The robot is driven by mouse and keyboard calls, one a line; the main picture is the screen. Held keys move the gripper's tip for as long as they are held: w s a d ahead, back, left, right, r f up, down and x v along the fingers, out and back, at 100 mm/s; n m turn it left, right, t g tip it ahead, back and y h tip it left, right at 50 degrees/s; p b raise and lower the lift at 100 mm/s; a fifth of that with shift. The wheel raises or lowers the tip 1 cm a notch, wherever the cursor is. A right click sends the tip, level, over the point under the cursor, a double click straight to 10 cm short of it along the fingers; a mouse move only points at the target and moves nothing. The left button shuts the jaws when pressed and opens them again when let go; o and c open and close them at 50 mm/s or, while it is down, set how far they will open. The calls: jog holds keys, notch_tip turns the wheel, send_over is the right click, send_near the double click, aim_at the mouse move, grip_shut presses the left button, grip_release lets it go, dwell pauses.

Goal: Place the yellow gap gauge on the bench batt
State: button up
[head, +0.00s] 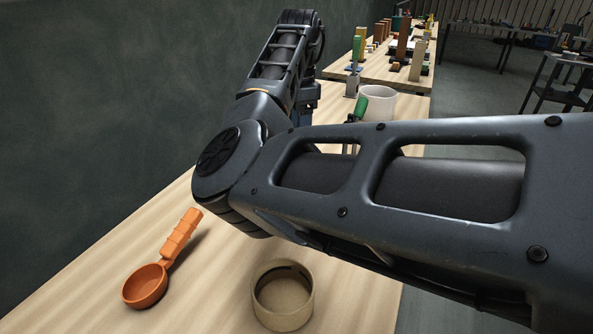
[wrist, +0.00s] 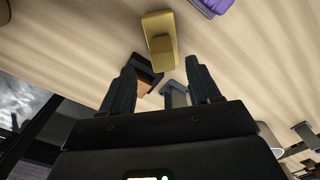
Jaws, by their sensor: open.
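A yellow block-like piece (wrist: 159,33), which looks like the yellow gap gauge, lies on the pale wooden surface in the wrist view, just beyond my fingertips. It has a raised, smaller part at its near end. My gripper (wrist: 159,64) is open, with its two dark fingers on either side of the line to this piece and nothing held between them. In the head view my arm hides the gripper and most of what is around it. I cannot pick out the bench batt with certainty in either view.
An orange scoop (head: 148,283) and a beige round pot (head: 283,299) stand on the near bench. A white mug (head: 378,105) stands further back. A far table holds several upright blocks (head: 403,40). A purple thing (wrist: 212,5) lies near the yellow piece.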

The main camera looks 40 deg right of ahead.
jog(key=shift+w+d+f, duration=0.15)
jog(key=shift+f, duration=2.5)
grip_shut()
